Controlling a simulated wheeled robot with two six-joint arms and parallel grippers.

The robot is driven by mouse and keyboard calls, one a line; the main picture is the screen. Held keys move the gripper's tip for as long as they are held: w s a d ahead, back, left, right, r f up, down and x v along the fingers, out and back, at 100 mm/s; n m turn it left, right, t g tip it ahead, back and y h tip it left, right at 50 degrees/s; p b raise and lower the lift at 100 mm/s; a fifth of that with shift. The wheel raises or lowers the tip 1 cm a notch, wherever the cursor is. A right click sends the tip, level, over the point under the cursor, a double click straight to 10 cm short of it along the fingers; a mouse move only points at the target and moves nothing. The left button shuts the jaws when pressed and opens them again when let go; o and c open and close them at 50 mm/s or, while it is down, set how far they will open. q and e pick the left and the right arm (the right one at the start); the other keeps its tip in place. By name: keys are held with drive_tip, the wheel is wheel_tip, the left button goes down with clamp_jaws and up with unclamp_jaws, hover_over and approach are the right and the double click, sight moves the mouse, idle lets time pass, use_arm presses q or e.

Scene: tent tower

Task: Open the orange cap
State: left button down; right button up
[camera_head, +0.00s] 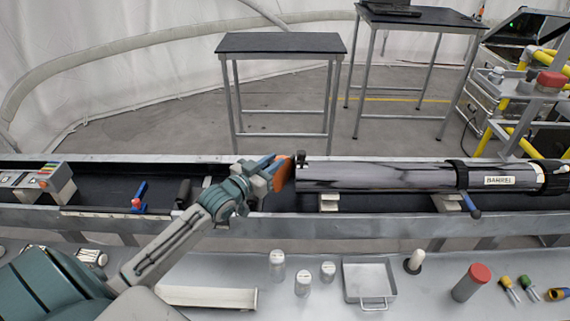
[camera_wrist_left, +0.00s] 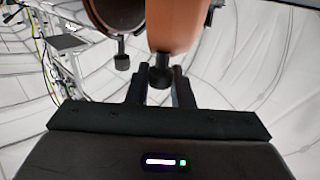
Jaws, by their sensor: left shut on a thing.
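The orange cap (camera_head: 284,174) is at the left end of the long shiny barrel (camera_head: 380,176), which lies level in a trough. In the left wrist view the orange cap (camera_wrist_left: 178,24) stands apart from the barrel's open end (camera_wrist_left: 115,14), with a gap between them. A black knob (camera_wrist_left: 160,76) hangs from the cap's lower edge. My left gripper (camera_head: 268,172) is at the cap's left side. In the wrist view its fingers (camera_wrist_left: 160,88) are shut on the knob. My right gripper is not in view.
The metal trough's near rail (camera_head: 330,226) runs below the barrel. A blue-handled clamp (camera_head: 469,202) is under the barrel. On the front bench are several jars (camera_head: 303,283), a metal tray (camera_head: 368,279) and a red-topped cylinder (camera_head: 471,283). A dark table (camera_head: 281,43) stands behind.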

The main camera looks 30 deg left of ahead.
use_arm(q)
drive_tip(key=shift+a+h, duration=0.2)
drive_tip(key=shift+h, duration=0.1)
drive_tip(key=c, duration=1.3)
unclamp_jaws()
drive_tip(key=shift+w+f, duration=0.1)
drive_tip(key=shift+s+p, duration=0.3)
drive_tip(key=shift+s+a+p, duration=0.35)
drive_tip(key=shift+s+p, duration=1.35)
drive_tip(key=shift+p, duration=0.55)
drive_tip(key=shift+s+a+p, duration=0.3)
drive_tip(key=shift+s+p, duration=1.35)
drive_tip(key=shift+p, duration=0.55)
drive_tip(key=shift+s+a+p, duration=0.35)
drive_tip(key=shift+s+p, duration=1.35)
drive_tip(key=shift+p, duration=0.55)
drive_tip(key=shift+c, duration=0.3)
